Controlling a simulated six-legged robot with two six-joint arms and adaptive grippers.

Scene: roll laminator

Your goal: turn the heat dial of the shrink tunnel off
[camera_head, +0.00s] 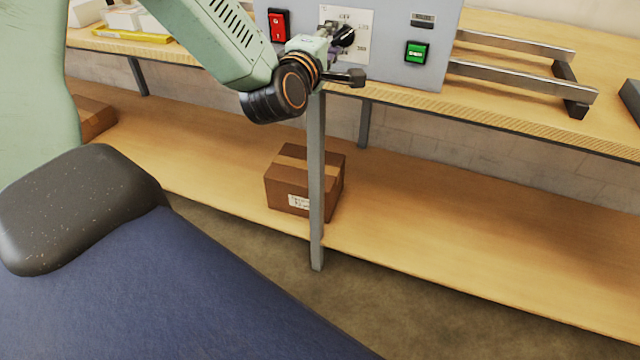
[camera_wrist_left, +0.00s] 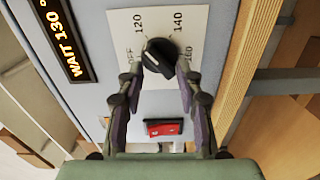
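The shrink tunnel (camera_head: 388,72) is a grey housing on the bench. Its heat dial (camera_wrist_left: 158,56) is a black knob on a white plate marked OFF, 120, 140 and 160. The dial (camera_head: 346,36) is partly hidden by my gripper in the head view. The knob's exact setting is hard to read. My left gripper (camera_wrist_left: 157,72) has its fingers spread, one on each side of the dial's near part. A gap shows at the left finger; I cannot tell whether the right finger touches. In the head view the left gripper (camera_head: 331,40) is at the dial plate. My right gripper is out of view.
A red switch (camera_head: 278,25) is left of the dial and a green switch (camera_head: 417,52) is right. A display (camera_wrist_left: 63,40) reads WAIT 130. Metal rails (camera_head: 520,80) extend at the right. A carton (camera_head: 300,180) sits on the lower shelf (camera_head: 450,230).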

